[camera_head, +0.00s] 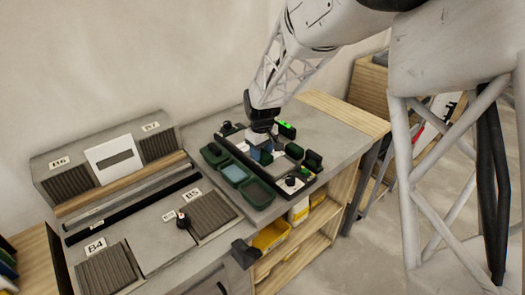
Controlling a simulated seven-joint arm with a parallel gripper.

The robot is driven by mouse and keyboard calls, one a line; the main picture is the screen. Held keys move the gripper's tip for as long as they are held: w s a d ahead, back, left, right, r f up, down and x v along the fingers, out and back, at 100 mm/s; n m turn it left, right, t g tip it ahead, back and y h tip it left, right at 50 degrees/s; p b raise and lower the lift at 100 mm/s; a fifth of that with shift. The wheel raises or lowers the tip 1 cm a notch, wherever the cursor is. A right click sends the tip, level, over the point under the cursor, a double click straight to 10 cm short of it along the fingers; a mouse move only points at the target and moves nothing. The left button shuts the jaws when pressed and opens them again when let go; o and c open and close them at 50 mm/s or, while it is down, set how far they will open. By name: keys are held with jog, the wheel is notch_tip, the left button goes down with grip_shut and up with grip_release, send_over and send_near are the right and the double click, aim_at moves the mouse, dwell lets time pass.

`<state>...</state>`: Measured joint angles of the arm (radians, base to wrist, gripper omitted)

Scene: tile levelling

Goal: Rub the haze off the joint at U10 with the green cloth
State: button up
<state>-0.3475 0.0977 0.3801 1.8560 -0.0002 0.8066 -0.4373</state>
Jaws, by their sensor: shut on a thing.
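Dark green blocks (313,160) stand at the tray's right side. I can read no U10 label, and I cannot make out that joint or any haze.
Dark green trays, one holding pale blue (235,173), sit in front of the gripper. Grey ribbed panels labelled B4 (107,270) and B5 (213,214) are on the left. The bench's right end (342,125) is clear.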

jog(key=shift+s+f, duration=0.1)
jog(key=shift+s+a, duration=0.75)
jog(key=shift+w, duration=0.1)
jog(key=shift+w+d, duration=0.7)
jog(key=shift+d, duration=0.05)
dwell(0.5)
jog(key=shift+w+d, duration=0.8)
